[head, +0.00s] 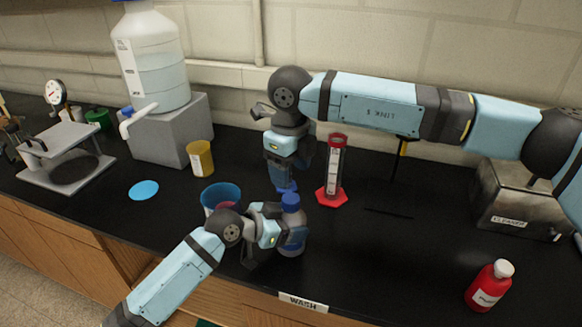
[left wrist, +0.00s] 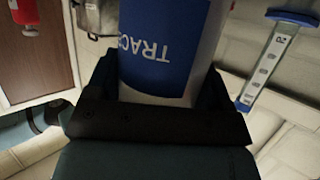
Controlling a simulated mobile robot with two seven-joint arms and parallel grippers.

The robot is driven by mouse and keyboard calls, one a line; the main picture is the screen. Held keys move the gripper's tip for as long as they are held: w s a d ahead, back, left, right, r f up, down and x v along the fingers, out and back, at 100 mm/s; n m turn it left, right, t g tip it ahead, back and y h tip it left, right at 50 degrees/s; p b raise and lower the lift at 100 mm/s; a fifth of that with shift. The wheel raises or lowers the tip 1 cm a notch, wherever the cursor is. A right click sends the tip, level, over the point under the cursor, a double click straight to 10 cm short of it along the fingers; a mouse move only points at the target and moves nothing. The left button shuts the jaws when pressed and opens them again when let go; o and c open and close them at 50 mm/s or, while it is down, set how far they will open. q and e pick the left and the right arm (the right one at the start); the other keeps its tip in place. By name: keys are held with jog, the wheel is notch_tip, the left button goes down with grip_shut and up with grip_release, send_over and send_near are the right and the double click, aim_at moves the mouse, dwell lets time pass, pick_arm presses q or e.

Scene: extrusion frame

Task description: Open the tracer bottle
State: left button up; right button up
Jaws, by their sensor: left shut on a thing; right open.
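The tracer bottle (head: 296,239) stands near the front of the black bench, with a blue cap (head: 291,201) on top. In the left wrist view the bottle (left wrist: 170,40) fills the middle, and part of its blue label reads "TRAC" upside down. My left gripper (head: 284,238) is shut on the bottle's body from the left. My right gripper (head: 286,187) points down with open jaws just above the cap. I cannot tell whether its fingers touch the cap.
A blue cup (head: 221,193) stands close behind my left wrist. A cylinder on a red base (head: 332,196) stands right of my right gripper. The bench between cylinder and red bottle is clear.

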aim_at(291, 198)
jog(key=m, duration=0.4)
jog(key=shift+m, duration=0.3)
jog(key=m, duration=0.6)
jog(key=shift+m, duration=0.3)
jog(key=m, duration=1.1)
jog(key=shift+f+m, duration=0.4)
jog(key=shift+f, duration=0.15)
notch_tip(291, 198, down, 7)
